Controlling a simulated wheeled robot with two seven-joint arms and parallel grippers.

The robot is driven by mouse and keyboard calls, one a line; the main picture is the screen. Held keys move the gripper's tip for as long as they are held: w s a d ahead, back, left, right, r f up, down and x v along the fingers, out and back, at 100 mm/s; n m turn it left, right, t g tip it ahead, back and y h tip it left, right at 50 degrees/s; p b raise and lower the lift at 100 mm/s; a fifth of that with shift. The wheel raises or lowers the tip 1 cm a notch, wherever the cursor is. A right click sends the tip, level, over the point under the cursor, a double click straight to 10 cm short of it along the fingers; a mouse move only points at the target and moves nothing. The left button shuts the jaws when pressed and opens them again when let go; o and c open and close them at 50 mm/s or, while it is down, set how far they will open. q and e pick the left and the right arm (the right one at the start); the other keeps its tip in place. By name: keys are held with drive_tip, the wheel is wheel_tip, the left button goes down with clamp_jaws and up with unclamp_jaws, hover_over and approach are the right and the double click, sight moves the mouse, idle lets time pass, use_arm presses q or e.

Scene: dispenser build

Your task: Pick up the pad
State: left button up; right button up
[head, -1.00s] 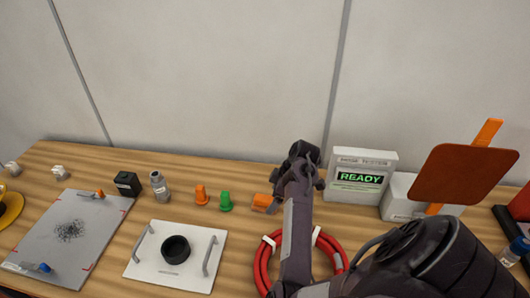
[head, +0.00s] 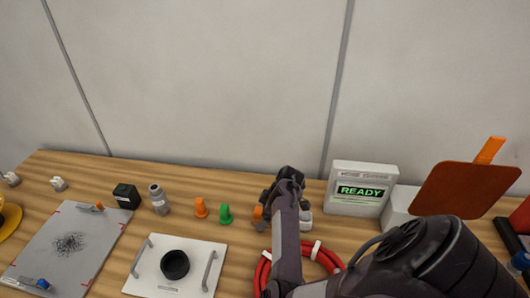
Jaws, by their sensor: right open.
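An orange block (head: 258,213) with a grey part lies on the wooden table, partly hidden behind my right gripper. It may be the pad, but I cannot tell for certain. My right gripper (head: 283,205) is open, pointing away from me, right over or beside the block; the arm hides any contact. A pale grey piece (head: 305,221) shows just right of the gripper; I cannot tell what it belongs to. My left gripper is not in view.
A red hose coil (head: 262,275) lies under my right forearm. A white READY box (head: 358,188) and an orange-handled brown paddle (head: 465,190) stand right. Left are green (head: 225,215) and orange (head: 200,208) plugs, a small bottle (head: 158,200), a white plate (head: 205,250) and a scribbled grey board (head: 100,228).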

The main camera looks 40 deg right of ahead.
drive_tip(key=c, duration=1.1)
drive_tip(key=shift+r, duration=0.1)
wheel_tip(320, 180, up, 10)
drive_tip(key=shift+f+b, duration=0.1)
drive_tip(key=shift+b, duration=0.8)
